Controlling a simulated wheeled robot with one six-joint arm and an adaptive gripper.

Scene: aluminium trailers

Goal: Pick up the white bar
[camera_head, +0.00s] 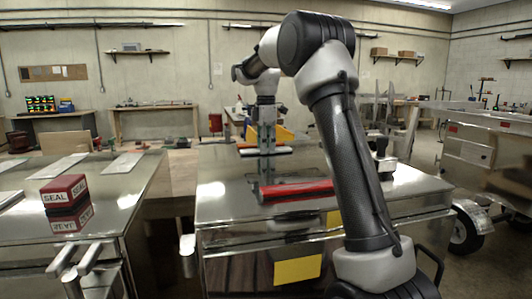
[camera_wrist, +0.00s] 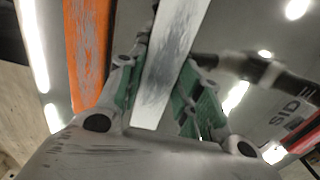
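The white bar (camera_wrist: 170,60) runs between the two green-padded fingers of my gripper (camera_wrist: 165,75) in the wrist view. The fingers sit close along both its sides; I cannot tell whether they touch it. In the head view my gripper (camera_head: 266,142) points straight down over the far part of the middle metal table, at the thin bars there. The white bar is small and partly covered by the gripper in that view.
An orange bar (camera_wrist: 87,45) lies left of the white one in the wrist view. A red bar (camera_head: 296,189) lies nearer on the shiny middle table (camera_head: 225,208). A red SEAL block (camera_head: 64,190) stands on the left table. A dark-handled item (camera_head: 383,157) stands at the right.

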